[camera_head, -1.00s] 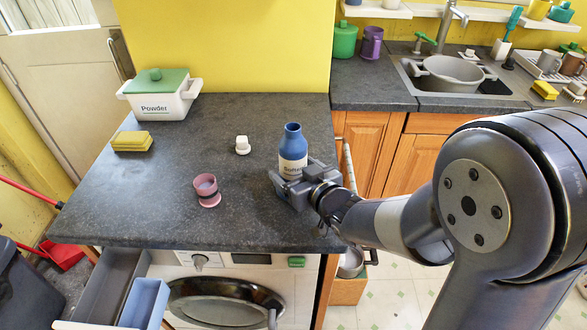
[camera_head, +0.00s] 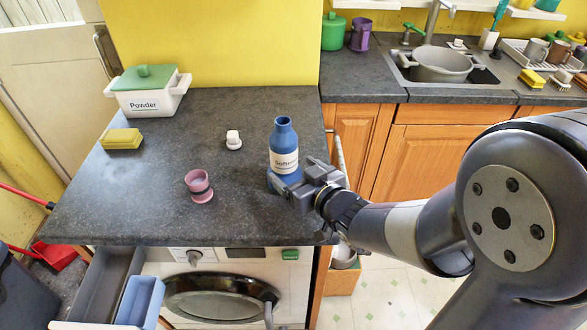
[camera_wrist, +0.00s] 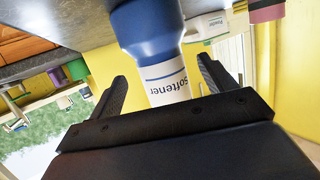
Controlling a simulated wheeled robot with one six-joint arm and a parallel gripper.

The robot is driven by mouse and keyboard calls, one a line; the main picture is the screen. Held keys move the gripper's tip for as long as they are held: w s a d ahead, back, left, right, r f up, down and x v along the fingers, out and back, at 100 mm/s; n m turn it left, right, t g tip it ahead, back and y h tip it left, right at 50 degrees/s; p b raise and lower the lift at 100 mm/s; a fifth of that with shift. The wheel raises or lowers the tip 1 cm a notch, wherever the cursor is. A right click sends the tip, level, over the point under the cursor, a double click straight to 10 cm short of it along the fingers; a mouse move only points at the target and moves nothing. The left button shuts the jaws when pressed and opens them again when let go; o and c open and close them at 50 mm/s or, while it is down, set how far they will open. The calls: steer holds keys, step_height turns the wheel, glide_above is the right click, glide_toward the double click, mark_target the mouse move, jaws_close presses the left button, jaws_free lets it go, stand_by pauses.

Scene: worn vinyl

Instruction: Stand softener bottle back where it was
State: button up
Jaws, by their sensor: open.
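The softener bottle (camera_head: 284,150) is blue with a white label and stands upright on the dark worktop, near its right front part. It has no cap on its neck in the head view. My gripper (camera_head: 300,182) is just to the right of the bottle, low down, and open. In the wrist view the bottle (camera_wrist: 158,55) shows upside down ahead of the two fingers (camera_wrist: 160,85). The fingers look drawn back from it, with nothing held. The bottle's base is partly hidden by the gripper in the head view.
A pink cup (camera_head: 199,186), a small white item (camera_head: 233,141), a yellow sponge (camera_head: 122,139) and a Powder box (camera_head: 148,92) stand on the worktop (camera_head: 130,205). The drawer (camera_head: 105,285) at front left is open. The worktop's right edge is close to my gripper.

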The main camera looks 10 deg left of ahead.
steer(key=shift+v, duration=1.25)
steer(key=shift+d, duration=0.1)
steer(key=p+v, duration=0.2)
steer(key=v, duration=0.8)
steer(key=shift+s+d, duration=0.2)
steer(key=shift+s, duration=0.1)
steer(key=shift+b+x, duration=0.75)
steer(key=shift+x, duration=4.8)
